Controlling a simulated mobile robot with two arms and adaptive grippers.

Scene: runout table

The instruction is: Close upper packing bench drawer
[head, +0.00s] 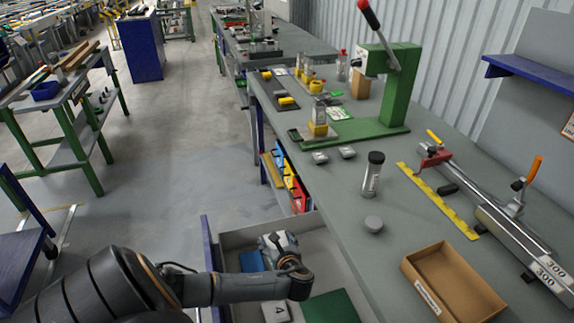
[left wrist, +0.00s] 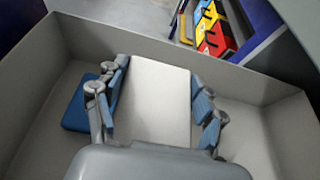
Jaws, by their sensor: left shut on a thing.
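The upper packing bench drawer (head: 268,231) stands open, pulled out to the left of the bench, with a blue front edge (head: 208,262). My left gripper (head: 284,258) is over the open drawer. In the left wrist view the left gripper (left wrist: 158,82) is shut on a pale grey box (left wrist: 160,108), with a blue-padded finger on each side of it. The grey drawer wall (left wrist: 270,85) surrounds them in that view. A flat blue item (left wrist: 78,108) lies on the drawer floor beside the gripper. My right gripper is not in view.
A green item (head: 332,306) and a pale item marked A (head: 275,312) are in the drawer. Coloured bins (head: 293,183) stand on a shelf beyond it. The bench top bears a cardboard tray (head: 452,287), a grey puck (head: 373,224) and a green press (head: 393,90).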

